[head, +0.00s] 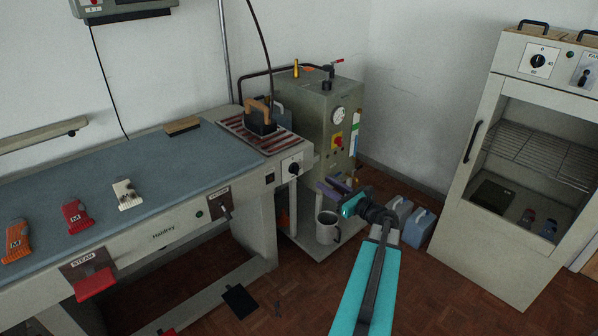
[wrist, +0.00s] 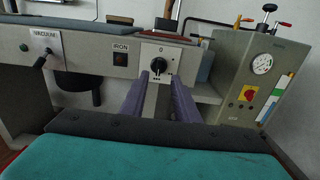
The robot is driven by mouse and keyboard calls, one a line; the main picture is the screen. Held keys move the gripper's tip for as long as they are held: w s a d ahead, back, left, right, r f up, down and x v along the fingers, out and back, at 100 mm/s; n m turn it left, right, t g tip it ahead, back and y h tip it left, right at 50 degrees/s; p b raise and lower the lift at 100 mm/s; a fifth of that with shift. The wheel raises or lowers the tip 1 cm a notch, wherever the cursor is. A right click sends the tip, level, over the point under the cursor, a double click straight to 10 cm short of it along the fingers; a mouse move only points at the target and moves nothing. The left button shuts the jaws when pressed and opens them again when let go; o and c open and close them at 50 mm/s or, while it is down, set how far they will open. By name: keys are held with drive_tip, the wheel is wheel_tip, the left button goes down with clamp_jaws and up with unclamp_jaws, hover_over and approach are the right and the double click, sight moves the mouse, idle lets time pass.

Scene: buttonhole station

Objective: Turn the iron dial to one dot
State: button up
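The iron dial (wrist: 158,66) is a black knob on a white plate at the front of the table, right of the IRON label. A 0 is printed above it and dots below it; I cannot tell clearly where its pointer aims. It also shows small in the head view (head: 294,168). My gripper (wrist: 157,80) has its two purple fingers apart, with nothing between them. In the wrist view the fingertips lie just below and to either side of the knob, seemingly short of it. In the head view my gripper (head: 330,188) is in front of the table's right end, below the dial.
A dark IRON switch (wrist: 121,60) sits left of the dial, and a VACUUM lever (wrist: 42,58) farther left. A green-grey boiler (head: 330,115) with gauge and red-yellow switch stands close on the right. The iron (head: 262,122) rests on a striped mat above.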

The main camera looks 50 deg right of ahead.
sight(298, 167)
drive_tip(key=w, duration=0.4)
drive_tip(key=w+p, duration=0.1)
drive_tip(key=w, duration=0.4)
drive_tip(key=w+d+p, duration=0.1)
drive_tip(key=w, duration=0.3)
drive_tip(key=shift+w, duration=0.3)
drive_tip(key=shift+c, duration=0.4)
